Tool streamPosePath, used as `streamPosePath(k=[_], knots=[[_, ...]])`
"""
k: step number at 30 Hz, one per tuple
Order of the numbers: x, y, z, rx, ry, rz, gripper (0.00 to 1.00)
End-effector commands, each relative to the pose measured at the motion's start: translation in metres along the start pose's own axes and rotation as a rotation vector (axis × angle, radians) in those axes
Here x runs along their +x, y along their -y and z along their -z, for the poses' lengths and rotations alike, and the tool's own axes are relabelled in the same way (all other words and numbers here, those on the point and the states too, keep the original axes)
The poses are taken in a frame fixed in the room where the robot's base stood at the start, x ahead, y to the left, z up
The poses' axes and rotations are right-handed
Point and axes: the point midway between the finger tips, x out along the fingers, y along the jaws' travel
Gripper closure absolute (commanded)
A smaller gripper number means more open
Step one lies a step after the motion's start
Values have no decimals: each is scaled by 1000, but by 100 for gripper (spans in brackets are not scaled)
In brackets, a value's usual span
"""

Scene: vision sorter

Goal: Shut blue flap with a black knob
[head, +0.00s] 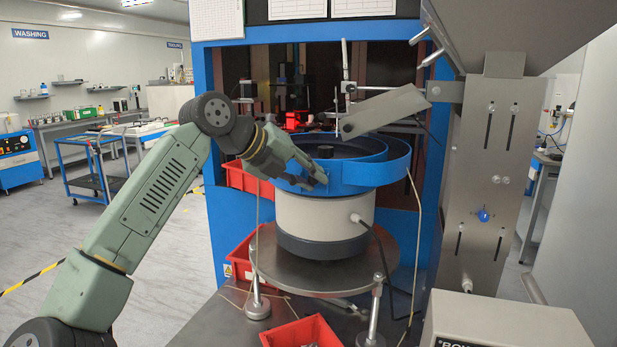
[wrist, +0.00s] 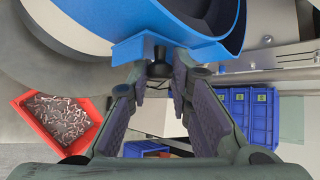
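The blue flap (wrist: 143,49) shows at the top middle of the wrist view, against the curved blue wall of the feeder bowl (wrist: 190,22). Its black knob (wrist: 158,68) sticks out towards my gripper (wrist: 160,66). My two fingers stand on either side of the knob, and it fills the narrow gap between their tips. In the head view my gripper (head: 322,176) is at the left front of the blue bowl (head: 352,182). There the knob is hidden behind my fingers and the flap is hard to tell from the bowl wall.
The bowl sits on a cream drum (head: 320,222) on a round metal plate (head: 300,276). A red bin of small metal parts (wrist: 62,118) lies at the left of the wrist view. Blue bins (wrist: 248,112) stand at the right. A metal chute (head: 385,111) overhangs the bowl.

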Motion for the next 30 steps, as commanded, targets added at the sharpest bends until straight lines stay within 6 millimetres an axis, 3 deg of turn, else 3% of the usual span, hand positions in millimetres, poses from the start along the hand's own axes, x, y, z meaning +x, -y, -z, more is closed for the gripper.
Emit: streamPosePath(k=[9, 20, 23, 30], knots=[[-1, 1, -2, 0, 8, 4, 61], [-4, 1, -1, 0, 4, 2, 61], [-14, 0, -1, 0, 5, 1, 61], [-63, 0, -2, -1, 7, 1, 61]])
